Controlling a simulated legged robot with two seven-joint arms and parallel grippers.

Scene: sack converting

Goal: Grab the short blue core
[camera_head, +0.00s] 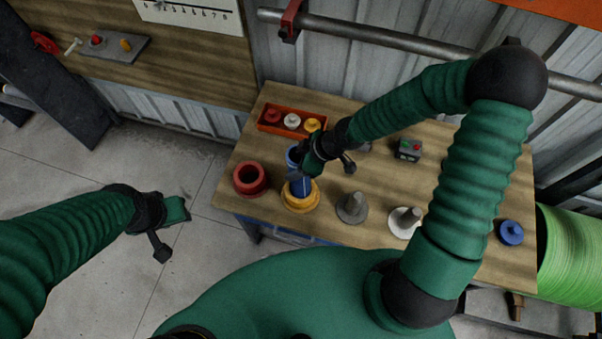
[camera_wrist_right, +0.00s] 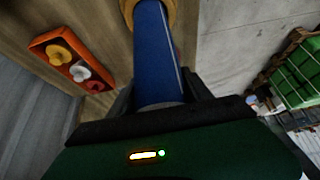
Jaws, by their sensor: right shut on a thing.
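A blue core (camera_head: 299,187) stands upright on a yellow flanged base (camera_head: 300,202) near the table's front left. My right gripper (camera_head: 305,168) reaches in from the right and is shut on the core's upper part. The core's open top end (camera_head: 293,154) shows beside the gripper. In the right wrist view the blue core (camera_wrist_right: 154,50) runs between my fingers toward the yellow base (camera_wrist_right: 172,8). My left gripper (camera_head: 172,228) hangs over the floor, left of the table, with nothing visible in it; its jaw opening is unclear.
On the table (camera_head: 390,175) are a red ring-shaped piece (camera_head: 249,179), grey (camera_head: 352,207) and white (camera_head: 404,221) flanged holders, a blue one (camera_head: 511,232), and a small control box (camera_head: 408,149). An orange tray (camera_head: 273,127) holds red, white and yellow pieces behind the core. A green roll (camera_head: 570,252) is at right.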

